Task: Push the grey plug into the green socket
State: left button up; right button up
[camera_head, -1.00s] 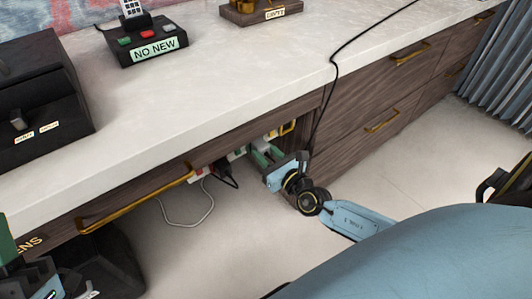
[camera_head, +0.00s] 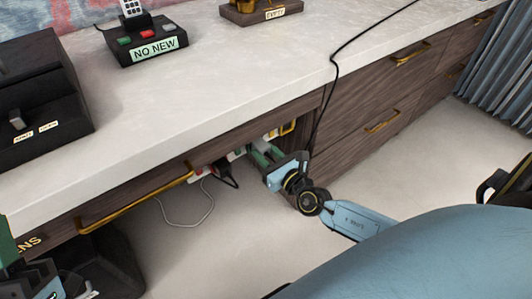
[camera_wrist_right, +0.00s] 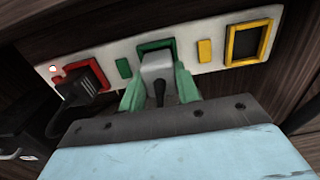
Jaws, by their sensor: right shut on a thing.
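The grey plug (camera_wrist_right: 157,68) is held between the green fingers of my right gripper (camera_wrist_right: 158,88) in the right wrist view. It stands in front of the green socket (camera_wrist_right: 149,44) and covers most of its opening. I cannot tell whether the plug touches or enters it. In the head view my right gripper (camera_head: 265,153) reaches under the desk top to the socket strip, with the plug (camera_head: 262,144) partly visible. My left gripper (camera_head: 45,283) is partly in view at the lower left corner; its fingers are unclear.
A black plug (camera_wrist_right: 85,80) with a cable sits at the red socket (camera_wrist_right: 68,76), left of the grey plug. An empty yellow-framed socket (camera_wrist_right: 247,43) is on the right. The desk top (camera_head: 220,75) overhangs the strip; a gold-handled drawer (camera_head: 135,200) is on the left.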

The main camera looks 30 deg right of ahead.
pick_arm(q)
jog(key=shift+f, duration=0.15)
pick_arm(e)
jog(key=shift+w, duration=0.5)
dwell(0.5)
jog(key=o, duration=1.2)
jog(key=shift+c, duration=0.2)
